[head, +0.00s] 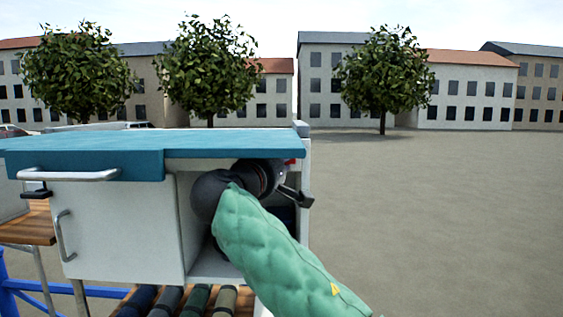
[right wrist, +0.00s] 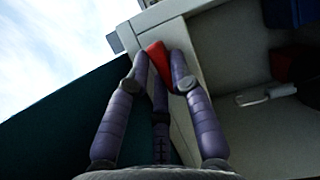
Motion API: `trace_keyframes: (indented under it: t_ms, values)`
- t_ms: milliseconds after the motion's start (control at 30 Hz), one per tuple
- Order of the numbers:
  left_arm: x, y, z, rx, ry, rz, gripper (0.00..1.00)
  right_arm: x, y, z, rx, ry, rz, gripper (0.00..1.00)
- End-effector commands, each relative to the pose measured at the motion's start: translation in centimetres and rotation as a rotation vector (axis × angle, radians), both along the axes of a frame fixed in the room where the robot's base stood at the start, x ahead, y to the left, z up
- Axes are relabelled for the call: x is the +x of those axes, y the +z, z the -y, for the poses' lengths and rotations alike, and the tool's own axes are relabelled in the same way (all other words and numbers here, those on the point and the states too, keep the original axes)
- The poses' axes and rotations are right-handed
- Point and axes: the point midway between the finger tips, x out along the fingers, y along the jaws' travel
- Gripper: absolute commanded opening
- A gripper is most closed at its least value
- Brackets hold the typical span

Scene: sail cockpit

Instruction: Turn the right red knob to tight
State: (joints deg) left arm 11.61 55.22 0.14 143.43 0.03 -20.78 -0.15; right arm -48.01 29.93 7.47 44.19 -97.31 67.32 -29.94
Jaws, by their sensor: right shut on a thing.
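A red knob (right wrist: 159,62) shows in the right wrist view, between the fingertips of my right gripper (right wrist: 158,75). The fingers are closed around it, against the pale edge of the cabinet. In the head view my right arm, in a green padded sleeve, reaches into the open side of the cabinet under the teal top. My right gripper (head: 290,185) is partly hidden there by the wrist, and a small bit of red (head: 290,161) shows just beside it. I cannot read the knob's angle. My left gripper is not in view.
The white cabinet (head: 125,225) has a teal top (head: 150,144) close above my right wrist. Inside are another red item (right wrist: 290,63), a blue item (right wrist: 285,12) and a pale handle-like piece (right wrist: 267,95). Open paved ground (head: 430,220) lies to the right.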

Motion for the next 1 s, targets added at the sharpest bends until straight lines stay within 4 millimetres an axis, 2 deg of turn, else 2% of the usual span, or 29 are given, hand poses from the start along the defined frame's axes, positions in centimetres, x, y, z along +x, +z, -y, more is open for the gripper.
trace_keyframes:
  t_ms: [33, 100, 133, 433, 567, 667, 1000]
  values:
    - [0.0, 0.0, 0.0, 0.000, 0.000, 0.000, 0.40, 0.0, 0.1, 0.1, 0.001, -0.002, 0.001, 0.25]
    - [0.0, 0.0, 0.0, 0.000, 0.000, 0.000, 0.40, 0.0, 0.1, 0.1, 0.001, -0.002, 0.001, 0.45]
    - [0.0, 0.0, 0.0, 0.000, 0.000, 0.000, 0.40, 0.0, 0.1, 0.1, 0.000, -0.002, 0.000, 0.46]
    - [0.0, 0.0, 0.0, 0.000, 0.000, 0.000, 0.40, 0.0, 0.0, 0.0, -0.001, 0.000, 0.000, 0.46]
    - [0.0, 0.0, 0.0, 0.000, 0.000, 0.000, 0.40, -0.7, 0.0, -0.3, -0.001, 0.002, -0.001, 0.46]
    - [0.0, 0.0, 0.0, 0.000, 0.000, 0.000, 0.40, -2.0, 0.0, -0.9, -0.001, 0.003, -0.001, 0.46]
    - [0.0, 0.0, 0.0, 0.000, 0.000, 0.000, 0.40, -8.0, -0.4, -3.3, -0.001, 0.002, 0.000, 0.46]
